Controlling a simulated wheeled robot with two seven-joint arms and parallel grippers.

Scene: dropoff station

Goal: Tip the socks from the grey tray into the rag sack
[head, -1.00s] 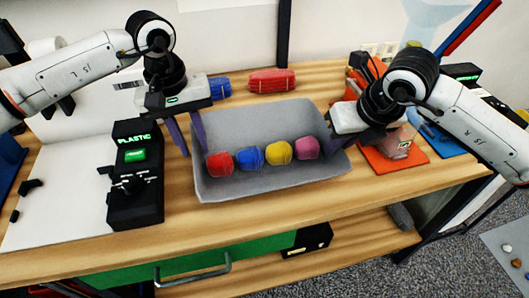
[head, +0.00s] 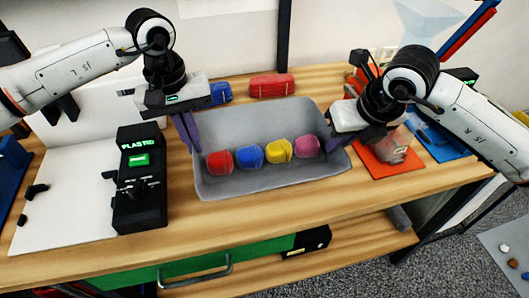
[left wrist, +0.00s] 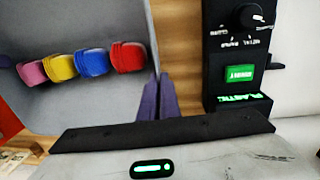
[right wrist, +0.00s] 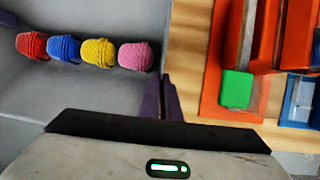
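The grey tray (head: 250,115) lies on the wooden bench, and its wall also shows in the left wrist view (left wrist: 120,15). Inside it, a red sock (head: 220,161), a blue sock (head: 250,156), a yellow sock (head: 279,151) and a pink sock (head: 307,146) are balled up in a row. My left gripper (head: 188,134) is closed on the tray's left wall, fingers pointing down. My right gripper (head: 331,142) is at the right wall, and its fingers (right wrist: 160,97) look closed on that rim. I cannot make out a rag sack.
A black control box (head: 140,190) with green lights stands left of the tray. Red (head: 271,86) and blue (head: 220,94) bundles lie behind it. An orange mat (head: 385,160) with a bin is close on the right. Bare bench lies in front.

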